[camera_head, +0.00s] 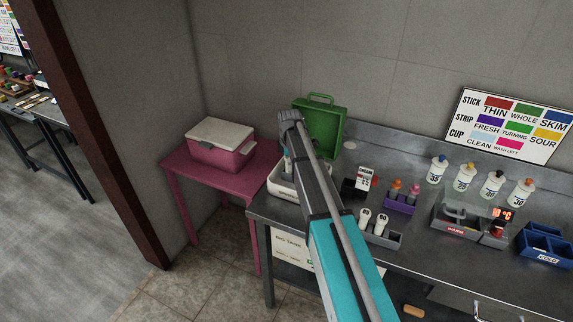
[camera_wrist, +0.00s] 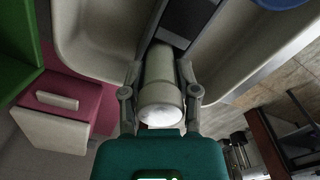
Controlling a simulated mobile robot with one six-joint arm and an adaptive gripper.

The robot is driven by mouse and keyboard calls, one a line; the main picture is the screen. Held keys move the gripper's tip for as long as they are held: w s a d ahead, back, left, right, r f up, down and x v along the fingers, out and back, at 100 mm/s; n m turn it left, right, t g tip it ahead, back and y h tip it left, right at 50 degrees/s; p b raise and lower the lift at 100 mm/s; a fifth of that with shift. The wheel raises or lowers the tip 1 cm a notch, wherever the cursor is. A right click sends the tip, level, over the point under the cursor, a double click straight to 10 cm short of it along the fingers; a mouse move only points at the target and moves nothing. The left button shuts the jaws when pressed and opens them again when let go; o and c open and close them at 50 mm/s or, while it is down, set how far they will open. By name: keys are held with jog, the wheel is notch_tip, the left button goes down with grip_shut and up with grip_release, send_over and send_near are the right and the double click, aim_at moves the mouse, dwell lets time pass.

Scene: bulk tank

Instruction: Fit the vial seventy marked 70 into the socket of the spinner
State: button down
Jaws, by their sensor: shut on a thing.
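My gripper (camera_wrist: 160,78) is shut on a pale, whitish cylinder, which looks like a vial (camera_wrist: 160,88), with one finger on each side. Its mark cannot be read from here. The vial is over a white, open-topped housing (camera_wrist: 85,40), probably the spinner, and its far end meets or overlaps a dark grey part (camera_wrist: 187,18) inside. I cannot tell whether it is in a socket. In the head view my arm covers most of the gripper and held vial, and the white housing (camera_head: 283,188) shows only partly, at the bench's left end.
An open green case (camera_head: 325,128) stands behind the housing. A pink cooler with a white lid (camera_head: 220,145) sits on a pink table to the left. Right of my arm are a grey rack with two white vials (camera_head: 381,238), a purple rack (camera_head: 399,204) and several bottles.

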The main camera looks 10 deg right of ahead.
jog(key=shift+c, duration=1.7)
grip_release()
jog(key=shift+f, duration=0.1)
notch_tip(320, 180, up, 12)
jog(key=p, duration=1.2)
jog(key=shift+r, duration=0.2)
